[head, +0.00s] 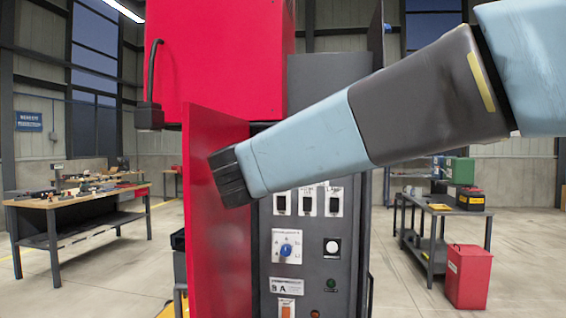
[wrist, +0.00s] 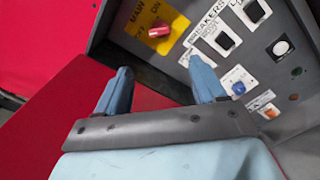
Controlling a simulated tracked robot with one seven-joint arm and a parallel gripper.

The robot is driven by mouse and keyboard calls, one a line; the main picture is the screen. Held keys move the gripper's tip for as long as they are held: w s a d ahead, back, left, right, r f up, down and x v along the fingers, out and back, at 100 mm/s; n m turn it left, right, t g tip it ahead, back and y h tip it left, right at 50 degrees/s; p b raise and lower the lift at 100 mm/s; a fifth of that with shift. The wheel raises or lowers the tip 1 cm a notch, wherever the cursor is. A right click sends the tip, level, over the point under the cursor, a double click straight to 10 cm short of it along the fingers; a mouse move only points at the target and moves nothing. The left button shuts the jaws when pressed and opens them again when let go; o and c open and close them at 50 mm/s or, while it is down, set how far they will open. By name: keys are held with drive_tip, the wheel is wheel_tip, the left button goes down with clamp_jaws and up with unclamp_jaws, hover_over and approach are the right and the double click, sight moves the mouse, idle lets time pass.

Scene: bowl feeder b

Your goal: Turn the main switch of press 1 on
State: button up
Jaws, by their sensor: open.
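The main switch (wrist: 159,31) shows in the wrist view as a red handle on a yellow plate marked MAIN, OFF and ON. I cannot tell surely which mark the handle points to. It is on the upper left of the dark control panel (wrist: 185,63). My gripper (wrist: 163,83) is open, with its two blue fingers apart and nothing between them. The switch lies beyond the fingertips, above the gap in the picture, and appears clear of them. In the head view my arm crosses in front of the panel (head: 309,262) and hides the switch.
An open red door (head: 218,270) stands at the panel's left, close to my gripper. Breaker switches (head: 307,201), a blue knob (head: 286,249) and a white button (head: 332,247) are nearby. A workbench (head: 80,202) is at left; a red bin (head: 467,276) is at right.

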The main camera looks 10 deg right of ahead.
drive_tip(key=x, duration=1.3)
drive_tip(key=shift+w+d, duration=0.25)
drive_tip(key=shift+w, duration=0.05)
drive_tip(key=shift+f, duration=0.1)
drive_tip(key=c, duration=1.1)
